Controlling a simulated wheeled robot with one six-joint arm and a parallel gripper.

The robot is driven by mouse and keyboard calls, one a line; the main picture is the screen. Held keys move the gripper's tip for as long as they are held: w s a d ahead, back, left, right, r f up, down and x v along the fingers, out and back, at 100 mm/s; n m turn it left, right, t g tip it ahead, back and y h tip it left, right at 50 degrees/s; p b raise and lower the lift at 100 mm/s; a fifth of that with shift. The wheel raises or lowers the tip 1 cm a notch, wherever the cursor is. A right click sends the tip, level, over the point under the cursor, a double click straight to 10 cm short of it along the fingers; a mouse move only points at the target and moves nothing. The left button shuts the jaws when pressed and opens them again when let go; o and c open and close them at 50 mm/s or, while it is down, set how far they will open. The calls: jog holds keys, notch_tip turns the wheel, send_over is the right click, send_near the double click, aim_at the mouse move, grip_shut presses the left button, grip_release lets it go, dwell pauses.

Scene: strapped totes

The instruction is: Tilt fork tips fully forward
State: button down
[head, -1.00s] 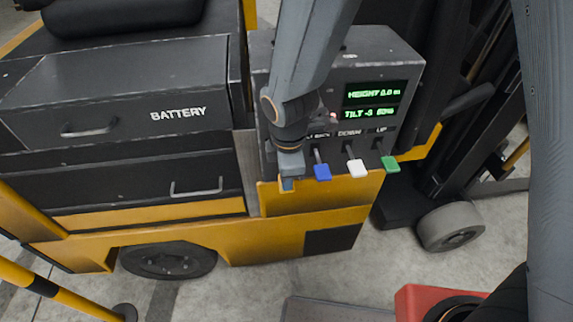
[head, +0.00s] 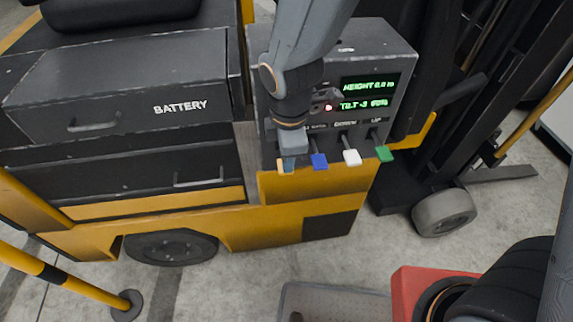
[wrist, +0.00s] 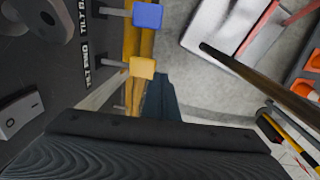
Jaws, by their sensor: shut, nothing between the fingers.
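The forklift's control panel (head: 345,60) carries a row of levers with coloured paddles. The yellow paddle (wrist: 142,67) is beside the label that reads TILT FWD in the wrist view. In the head view it is mostly hidden behind my gripper (head: 288,166). The blue paddle (head: 319,161), by a partly hidden tilt label, also shows in the wrist view (wrist: 147,15). My gripper is shut and empty, its tips (wrist: 158,95) close to the yellow paddle; I cannot tell if they touch. The green display (head: 369,95) reads height 0.0 m and tilt about -3.
A white paddle (head: 351,158) and a green paddle (head: 384,153) stand right of the blue one. The battery compartment (head: 125,95) is to the left. The mast and front wheel (head: 445,213) are at the right. A yellow-black rail (head: 55,275) stands lower left.

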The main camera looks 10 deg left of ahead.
notch_tip(320, 180, up, 6)
jog(key=s+b, duration=0.1)
jog(key=s, duration=0.1)
jog(key=shift+s+d, duration=0.2)
jog(key=shift+d, duration=0.15)
dwell(0.7)
jog(key=w+d+f+m+b, duration=0.1)
jog(key=w+d+f+m, duration=0.1)
jog(key=d+m, duration=0.8)
jog(key=w+d+f+m+b, duration=0.1)
jog(key=w+d+m+b, duration=0.1)
jog(key=d+m, duration=0.9)
jog(key=d, duration=0.4)
jog(key=shift+w+f+m, duration=0.2)
jog(key=shift+f+m, duration=0.1)
jog(key=shift+f, duration=0.05)
